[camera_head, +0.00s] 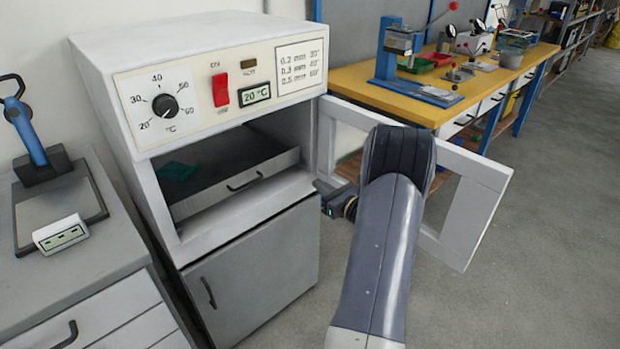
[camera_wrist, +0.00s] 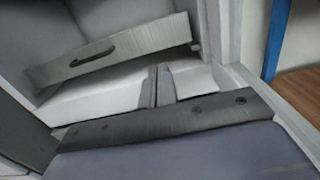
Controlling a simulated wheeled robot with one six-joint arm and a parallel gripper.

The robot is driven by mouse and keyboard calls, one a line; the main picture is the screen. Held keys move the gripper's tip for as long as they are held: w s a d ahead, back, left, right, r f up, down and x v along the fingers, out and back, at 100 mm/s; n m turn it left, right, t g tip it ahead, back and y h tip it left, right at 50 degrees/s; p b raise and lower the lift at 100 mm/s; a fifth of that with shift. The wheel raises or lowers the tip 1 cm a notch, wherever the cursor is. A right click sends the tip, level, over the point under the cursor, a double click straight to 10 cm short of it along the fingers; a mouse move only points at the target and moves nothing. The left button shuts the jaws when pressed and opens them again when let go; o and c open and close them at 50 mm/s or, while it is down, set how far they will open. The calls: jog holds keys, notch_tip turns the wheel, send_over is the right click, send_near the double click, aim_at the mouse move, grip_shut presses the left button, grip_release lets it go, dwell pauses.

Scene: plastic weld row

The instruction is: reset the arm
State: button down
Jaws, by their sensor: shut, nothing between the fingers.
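My gripper (camera_head: 326,190) is at the right edge of the oven's opening, partly hidden behind my own arm. In the wrist view its two narrow fingers (camera_wrist: 158,84) lie together, shut and empty. Ahead of them is the metal drawer (camera_wrist: 112,66) with its dark handle, apart from the fingers. The white oven (camera_head: 215,133) stands open, with the same drawer sitting inside its chamber. My arm reaches in from the lower right and crosses in front of the open door.
The framed oven door (camera_head: 470,205) is swung out to the right, close behind my arm. A yellow-topped workbench (camera_head: 370,82) with a blue press (camera_head: 390,65) stands beyond it. A grey cabinet (camera_head: 80,275) is at the left. Floor at the right is clear.

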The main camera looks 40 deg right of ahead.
aim_at(285, 162)
jog(key=shift+s, duration=0.25)
jog(key=w, duration=0.9)
jog(key=w+a, duration=0.1)
jog(key=w, duration=0.3)
jog(key=shift+w, duration=0.25)
jog(key=shift+a, duration=0.1)
